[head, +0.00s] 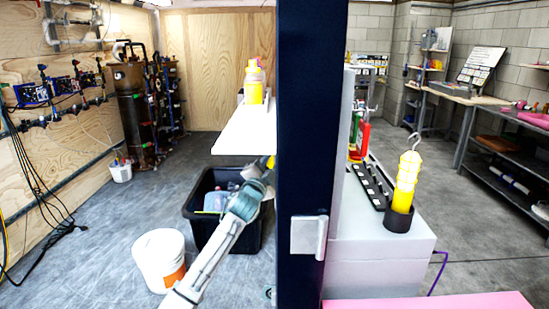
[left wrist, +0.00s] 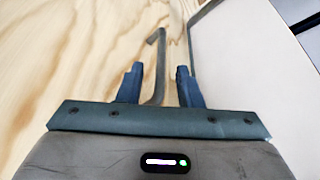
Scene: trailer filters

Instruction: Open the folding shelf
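A white shelf board (head: 243,132) juts out level in the head view, partly hidden by a dark post. My left arm reaches up toward its underside, and my left gripper's tips are hidden in the head view by the post. In the left wrist view, my left gripper (left wrist: 159,85) is open. A grey bent metal bar (left wrist: 159,65) shows between its two blue fingers, with gaps on both sides. I cannot tell whether the bar is within reach or farther off. A white panel (left wrist: 245,70) with a metal edge lies at the right, against plywood. My right gripper is out of view.
The dark post (head: 311,120) blocks the middle of the head view. A yellow bottle (head: 253,88) stands on the white board. A black bin (head: 197,224) and a white bucket (head: 160,262) stand on the floor. A yellow lamp (head: 406,180) stands on a grey cabinet at right.

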